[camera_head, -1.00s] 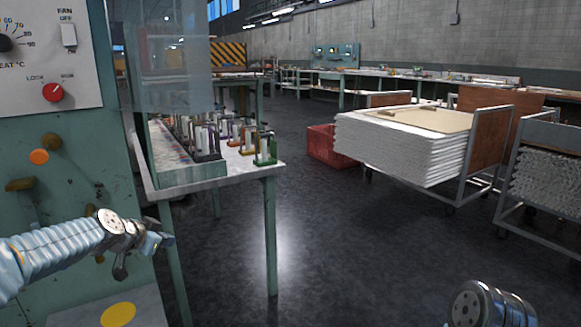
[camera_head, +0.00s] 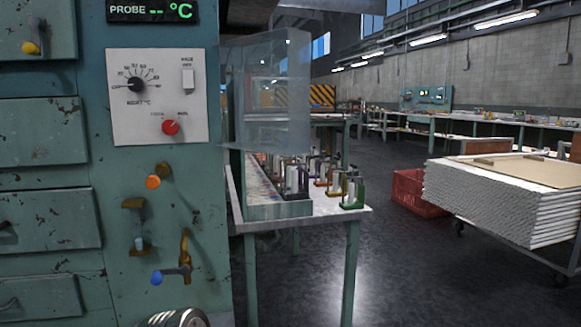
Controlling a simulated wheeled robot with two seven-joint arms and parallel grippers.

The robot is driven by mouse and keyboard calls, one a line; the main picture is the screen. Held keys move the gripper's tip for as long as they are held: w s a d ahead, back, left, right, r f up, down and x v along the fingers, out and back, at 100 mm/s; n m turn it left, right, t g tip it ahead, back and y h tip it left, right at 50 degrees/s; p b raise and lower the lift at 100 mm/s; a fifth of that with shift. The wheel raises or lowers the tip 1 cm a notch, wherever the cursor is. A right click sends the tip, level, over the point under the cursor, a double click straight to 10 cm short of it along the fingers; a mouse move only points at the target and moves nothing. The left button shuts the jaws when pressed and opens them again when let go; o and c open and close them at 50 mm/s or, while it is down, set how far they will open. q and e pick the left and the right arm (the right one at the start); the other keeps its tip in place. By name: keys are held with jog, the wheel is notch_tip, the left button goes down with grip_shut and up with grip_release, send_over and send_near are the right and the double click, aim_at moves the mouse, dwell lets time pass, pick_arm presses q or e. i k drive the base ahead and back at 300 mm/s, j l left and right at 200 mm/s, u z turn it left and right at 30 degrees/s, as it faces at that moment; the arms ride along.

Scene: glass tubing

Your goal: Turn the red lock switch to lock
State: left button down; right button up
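The red lock switch (camera_head: 170,127) is a round red knob low on the white control panel (camera_head: 120,80), on the front of the green cabinet. Small, blurred labels stand to its upper left and upper right. I cannot tell which way its pointer faces. Neither gripper shows in the current view. Only a round metallic link of mine rises at the bottom edge, well below the panel, and nothing touches the switch.
The panel also has a black heat dial (camera_head: 136,85) and a white fan switch (camera_head: 187,78). Below it, an orange knob (camera_head: 153,182) and a brass tap (camera_head: 185,250) stick out. A clear sheet (camera_head: 268,90) hangs right of the cabinet, above a workbench (camera_head: 352,215).

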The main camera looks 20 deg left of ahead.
aim_at(169, 126)
jog(key=u, duration=1.35)
